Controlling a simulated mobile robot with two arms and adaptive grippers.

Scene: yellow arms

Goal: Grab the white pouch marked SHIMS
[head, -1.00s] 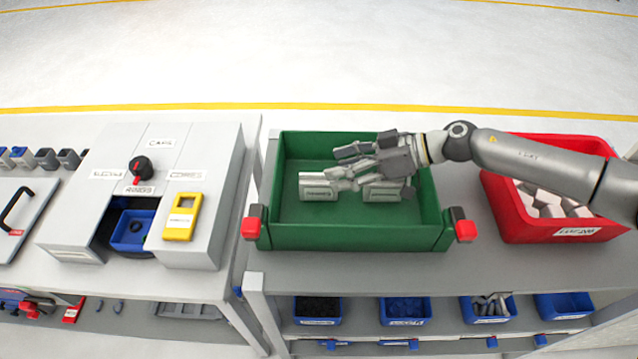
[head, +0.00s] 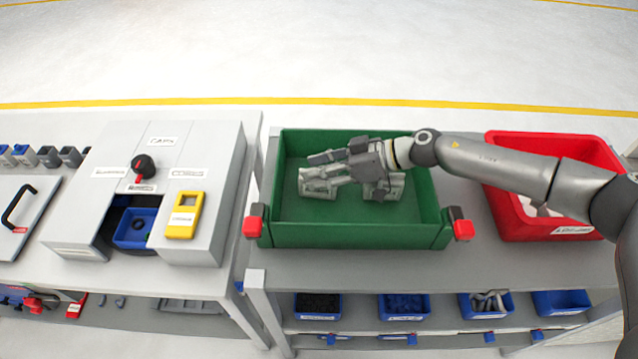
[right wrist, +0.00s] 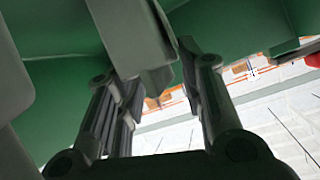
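The green bin (head: 350,235) holds a pale pouch (head: 318,187) on the left and another pale pouch (head: 383,188) on the right. Their labels are too small to read, so I cannot tell which is marked SHIMS. My right gripper (head: 318,172) reaches into the bin from the right, above and across both pouches, and partly hides them. In the right wrist view, a grey-white block-like surface (right wrist: 130,35), likely a pouch, lies at the fingertips of the right gripper (right wrist: 165,65). I cannot tell whether the fingers clamp it. My left gripper is out of view.
A red bin (head: 510,215) with pale items stands to the right, under my right arm. A grey station (head: 215,160) with a yellow frame (head: 184,216) and a blue tray (head: 134,228) stands left. Small blue bins (head: 404,306) line the shelf below.

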